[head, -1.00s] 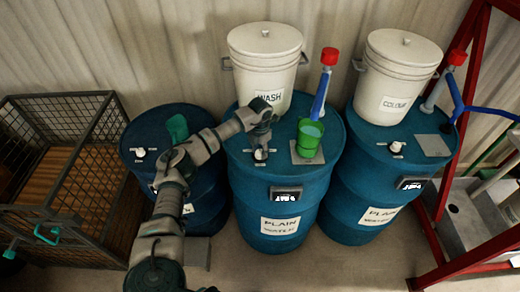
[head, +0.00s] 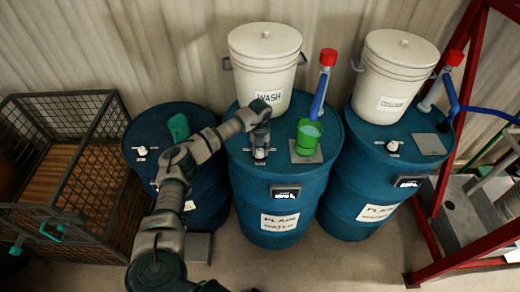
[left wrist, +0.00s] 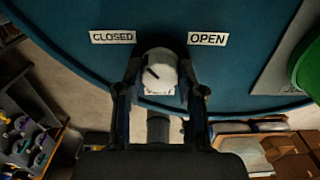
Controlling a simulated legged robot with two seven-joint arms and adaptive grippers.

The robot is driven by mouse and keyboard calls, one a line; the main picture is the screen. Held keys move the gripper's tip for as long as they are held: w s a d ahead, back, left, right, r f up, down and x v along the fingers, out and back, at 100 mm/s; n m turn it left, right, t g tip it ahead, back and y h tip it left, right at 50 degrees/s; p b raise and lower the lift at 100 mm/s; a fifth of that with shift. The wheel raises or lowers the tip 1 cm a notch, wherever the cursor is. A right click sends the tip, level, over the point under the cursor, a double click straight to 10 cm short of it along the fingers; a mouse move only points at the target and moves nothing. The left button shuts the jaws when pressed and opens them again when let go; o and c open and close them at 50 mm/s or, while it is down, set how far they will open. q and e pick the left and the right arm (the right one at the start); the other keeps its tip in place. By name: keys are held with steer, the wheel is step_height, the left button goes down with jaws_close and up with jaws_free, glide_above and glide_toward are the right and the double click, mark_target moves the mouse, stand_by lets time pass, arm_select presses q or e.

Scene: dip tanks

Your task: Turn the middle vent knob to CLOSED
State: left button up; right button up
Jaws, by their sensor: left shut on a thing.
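The middle vent knob (left wrist: 158,66) is white and round with a dark line on its top. It sits on top of the middle blue barrel (head: 256,214). The line slants to the upper left, on the side of the CLOSED label (left wrist: 113,37); the OPEN label (left wrist: 207,38) is at the right. My left gripper (left wrist: 159,78) is shut on the knob, one finger on each side. In the head view, my left gripper (head: 260,145) reaches down onto the barrel top and partly hides the knob. My right gripper is not in view.
A white WASH bucket (head: 265,62) stands behind the gripper. A green cup (head: 307,136) on a grey plate stands right of it. Barrels with their own knobs stand left (head: 185,210) and right (head: 345,222). A wire cage (head: 75,185) is at far left.

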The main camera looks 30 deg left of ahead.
mark_target(260, 150)
arm_select(q)
steer(key=shift+n, duration=0.3)
steer(key=o, duration=1.1)
steer(key=shift+w, duration=0.1)
steer(key=shift+o, duration=0.2)
steer(key=shift+a, duration=0.1)
step_height(260, 150, up, 12)
steer(key=shift+f, duration=0.15)
